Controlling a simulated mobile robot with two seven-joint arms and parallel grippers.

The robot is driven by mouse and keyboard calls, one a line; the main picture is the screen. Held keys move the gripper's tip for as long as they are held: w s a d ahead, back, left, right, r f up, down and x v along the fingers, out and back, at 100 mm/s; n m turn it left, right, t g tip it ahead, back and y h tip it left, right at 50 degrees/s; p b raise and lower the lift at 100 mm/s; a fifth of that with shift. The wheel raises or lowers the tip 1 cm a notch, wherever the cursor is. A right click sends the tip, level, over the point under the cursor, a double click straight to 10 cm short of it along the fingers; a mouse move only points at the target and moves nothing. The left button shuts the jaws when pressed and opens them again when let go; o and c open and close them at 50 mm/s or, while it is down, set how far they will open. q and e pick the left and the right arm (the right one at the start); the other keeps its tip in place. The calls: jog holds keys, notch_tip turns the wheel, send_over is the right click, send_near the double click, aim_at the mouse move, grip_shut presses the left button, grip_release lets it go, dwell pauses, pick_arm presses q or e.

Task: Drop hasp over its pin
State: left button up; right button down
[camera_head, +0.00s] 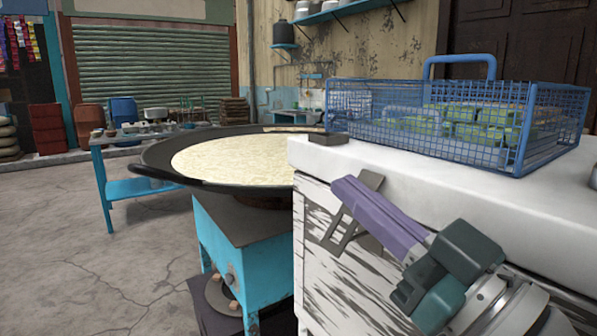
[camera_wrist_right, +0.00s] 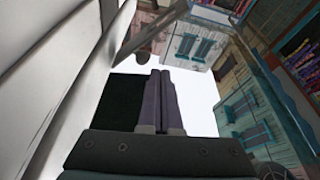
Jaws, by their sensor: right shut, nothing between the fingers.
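A grey-brown slotted metal piece, seemingly the hasp (camera_head: 340,240), shows at the streaked front of a white chest (camera_head: 420,165). It is tilted and partly hidden behind my right gripper (camera_head: 345,187). The gripper's purple fingers are shut together and empty, pointing up and left just in front of the chest. I cannot tell whether they touch the metal piece. In the right wrist view the shut fingers (camera_wrist_right: 160,74) point away, with a dark panel beside them that I cannot identify. I cannot make out the pin. My left gripper is out of view.
A blue wire basket (camera_head: 400,130) with green packets stands on the chest top. A small dark block (camera_head: 328,139) sits at the top's left corner. A wide pan (camera_head: 165,175) of pale milk on a blue stove (camera_head: 235,262) stands left.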

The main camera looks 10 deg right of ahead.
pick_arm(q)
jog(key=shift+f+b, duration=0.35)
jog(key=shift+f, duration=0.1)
pick_arm(e)
jog(key=shift+w+d+f, duration=0.1)
jog(key=shift+d+f, duration=0.05)
jog(key=shift+f, duration=0.4)
jog(key=shift+d+f, duration=0.15)
jog(key=shift+f, duration=0.35)
jog(key=shift+f, duration=0.1)
